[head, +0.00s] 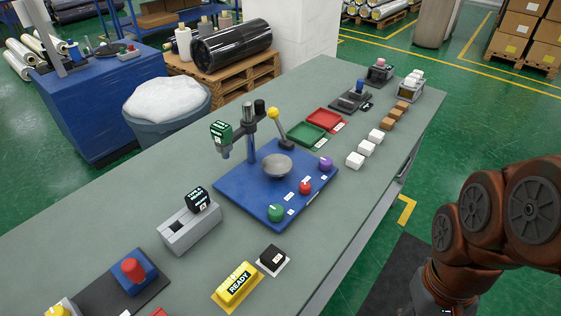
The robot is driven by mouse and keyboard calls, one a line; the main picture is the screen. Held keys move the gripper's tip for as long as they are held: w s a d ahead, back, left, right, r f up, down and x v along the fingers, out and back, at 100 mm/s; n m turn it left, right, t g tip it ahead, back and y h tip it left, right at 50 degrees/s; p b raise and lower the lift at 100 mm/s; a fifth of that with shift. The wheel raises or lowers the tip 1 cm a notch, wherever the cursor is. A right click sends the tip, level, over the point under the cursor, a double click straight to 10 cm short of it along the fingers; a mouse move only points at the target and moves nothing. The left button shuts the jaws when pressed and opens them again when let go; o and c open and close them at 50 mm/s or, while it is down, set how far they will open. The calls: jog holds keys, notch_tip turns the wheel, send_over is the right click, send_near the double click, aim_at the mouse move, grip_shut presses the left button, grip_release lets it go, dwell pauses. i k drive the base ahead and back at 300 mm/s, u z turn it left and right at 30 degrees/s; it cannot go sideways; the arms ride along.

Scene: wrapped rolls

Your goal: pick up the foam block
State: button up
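Several small blocks stand in a row along the right edge of the grey-green bench (130,220). The nearest three are white: a near one (355,160), a middle one (366,149) and a far one (376,136). Brown blocks (394,114) continue the row behind them. I cannot tell from this view which block is the foam one. A black block (274,255) sits on a white square at the front of the bench. My arm shows at the right, off the bench; my gripper is out of view.
A grey box (190,230) and a yellow READY block (236,287) are nearer.

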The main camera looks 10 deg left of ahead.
aim_at(376, 136)
jog(key=u, duration=2.7)
jog(key=k, duration=0.95)
jog(key=z, duration=1.25)
jog(key=i, duration=1)
